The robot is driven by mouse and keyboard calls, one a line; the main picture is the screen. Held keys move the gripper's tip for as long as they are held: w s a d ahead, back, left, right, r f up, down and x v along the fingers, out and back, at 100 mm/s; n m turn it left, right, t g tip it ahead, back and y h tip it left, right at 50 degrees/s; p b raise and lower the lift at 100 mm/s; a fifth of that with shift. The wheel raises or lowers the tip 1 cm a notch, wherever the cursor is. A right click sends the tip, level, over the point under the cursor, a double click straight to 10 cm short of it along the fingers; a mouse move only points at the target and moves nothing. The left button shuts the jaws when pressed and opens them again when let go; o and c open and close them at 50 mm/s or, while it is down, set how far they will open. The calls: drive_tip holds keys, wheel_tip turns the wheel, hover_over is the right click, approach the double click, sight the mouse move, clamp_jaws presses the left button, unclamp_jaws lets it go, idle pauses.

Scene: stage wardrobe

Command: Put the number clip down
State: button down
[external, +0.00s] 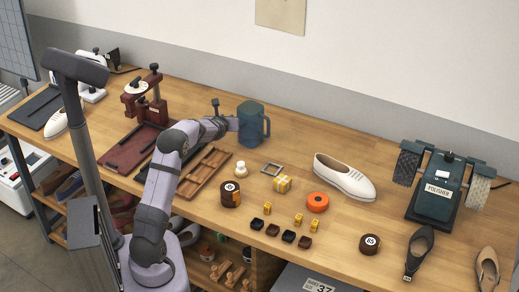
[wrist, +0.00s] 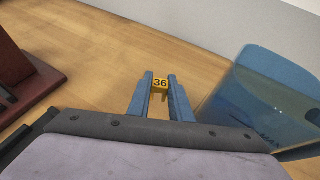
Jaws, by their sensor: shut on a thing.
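The number clip (wrist: 160,84) is a small yellow piece marked 36, seen in the wrist view between the two blue-grey fingertips. My gripper (wrist: 160,82) is shut on it, above or close to the wooden bench top; the gap beneath cannot be judged. In the external view my arm reaches across the bench to the left side of the blue jug. The held clip cannot be made out there. Three similar small yellow clips stand on the bench further forward: a left one (external: 267,208), a middle one (external: 298,219) and a right one (external: 314,225).
The translucent blue jug (wrist: 262,98) stands close to the right of my gripper. A dark red press (external: 150,110) stands to the left. A wooden compartment tray (external: 206,172) lies nearer the front edge. The wrist view shows bare bench (wrist: 90,65) beyond and left of my fingers.

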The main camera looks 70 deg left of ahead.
drive_tip(key=shift+f+b, duration=0.9)
drive_tip(key=shift+f, duration=0.95)
drive_tip(key=shift+f, duration=0.15)
drive_tip(key=c, duration=1.6)
unclamp_jaws()
drive_tip(key=shift+r, duration=0.2)
drive_tip(key=b+v, duration=0.1)
drive_tip(key=v, duration=1.1)
drive_tip(key=shift+f+b, duration=0.1)
drive_tip(key=shift+b, duration=0.25)
